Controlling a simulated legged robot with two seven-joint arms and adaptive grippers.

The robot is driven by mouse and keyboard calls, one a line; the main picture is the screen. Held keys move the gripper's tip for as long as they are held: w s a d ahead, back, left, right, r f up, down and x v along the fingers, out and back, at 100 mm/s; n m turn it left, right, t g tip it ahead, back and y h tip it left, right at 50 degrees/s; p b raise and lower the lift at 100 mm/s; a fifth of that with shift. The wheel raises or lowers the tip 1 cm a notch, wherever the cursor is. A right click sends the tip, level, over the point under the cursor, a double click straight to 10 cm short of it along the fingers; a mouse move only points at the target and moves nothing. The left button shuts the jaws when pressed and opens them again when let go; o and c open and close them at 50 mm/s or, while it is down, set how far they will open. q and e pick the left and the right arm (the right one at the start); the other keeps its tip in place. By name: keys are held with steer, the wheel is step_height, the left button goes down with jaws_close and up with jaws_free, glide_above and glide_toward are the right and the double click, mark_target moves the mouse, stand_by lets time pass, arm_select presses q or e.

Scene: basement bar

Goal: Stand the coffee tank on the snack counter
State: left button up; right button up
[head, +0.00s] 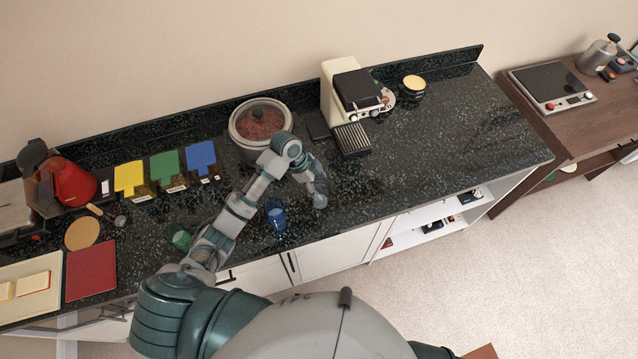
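A silver metal vessel with a black knob on top (599,54) stands upright on a brown wooden counter (538,122) at the far right; it looks like the coffee tank, but I cannot be sure. I cannot tell which counter is the snack counter. My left gripper (319,200) points down over the front part of the black speckled counter (440,135), far left of the vessel. Its fingers are too small to tell whether they are open or shut, and I see nothing held. My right gripper is out of view.
A blue glass (275,213) and a green cup (178,237) stand near my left arm. A hot plate (550,86) sits left of the vessel. The black counter's right part is clear.

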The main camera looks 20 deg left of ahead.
arm_select(q)
steer(key=shift+a, duration=0.15)
steer(key=b+v, duration=0.1)
steer(key=v, duration=1.1)
steer(key=shift+b, duration=0.4)
